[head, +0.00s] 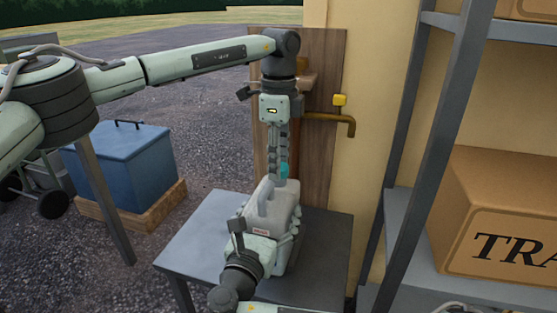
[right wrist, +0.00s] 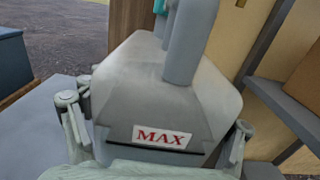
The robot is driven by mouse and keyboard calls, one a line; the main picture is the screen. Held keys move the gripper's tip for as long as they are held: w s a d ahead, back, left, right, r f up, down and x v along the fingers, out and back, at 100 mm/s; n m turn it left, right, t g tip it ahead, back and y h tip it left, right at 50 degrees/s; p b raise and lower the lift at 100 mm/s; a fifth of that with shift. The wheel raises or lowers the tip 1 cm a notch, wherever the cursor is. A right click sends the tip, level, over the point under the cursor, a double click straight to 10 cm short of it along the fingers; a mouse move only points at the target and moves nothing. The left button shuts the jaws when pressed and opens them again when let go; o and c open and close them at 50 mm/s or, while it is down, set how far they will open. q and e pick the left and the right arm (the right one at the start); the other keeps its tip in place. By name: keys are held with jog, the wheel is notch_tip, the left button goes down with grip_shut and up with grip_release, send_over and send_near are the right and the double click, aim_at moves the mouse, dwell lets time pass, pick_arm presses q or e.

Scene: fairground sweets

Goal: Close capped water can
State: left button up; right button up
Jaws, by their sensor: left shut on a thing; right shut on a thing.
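The grey water can (head: 275,217) stands on a small grey table (head: 205,238). In the right wrist view the can (right wrist: 125,85) shows its handle (right wrist: 190,40) and a label reading MAX (right wrist: 162,138). My left gripper (head: 281,168) points down above the can's top and is shut on a teal cap (head: 284,171). A bit of the cap also shows in the right wrist view (right wrist: 159,6). The cap is at the can's opening, but whether it touches the neck is hidden. My right gripper (head: 268,238) is shut around the can's body from the near side.
A brass tap (head: 325,118) with a yellow handle sticks out from a wooden board (head: 325,165) behind the can. A metal shelf (head: 400,215) with a large cardboard box (head: 500,210) stands right. A blue chest (head: 120,165) on a wooden pallet stands left.

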pick_arm(q)
jog(key=shift+f, duration=0.6)
pick_arm(e)
jog(key=shift+w+d, duration=0.2)
jog(key=shift+d, duration=0.15)
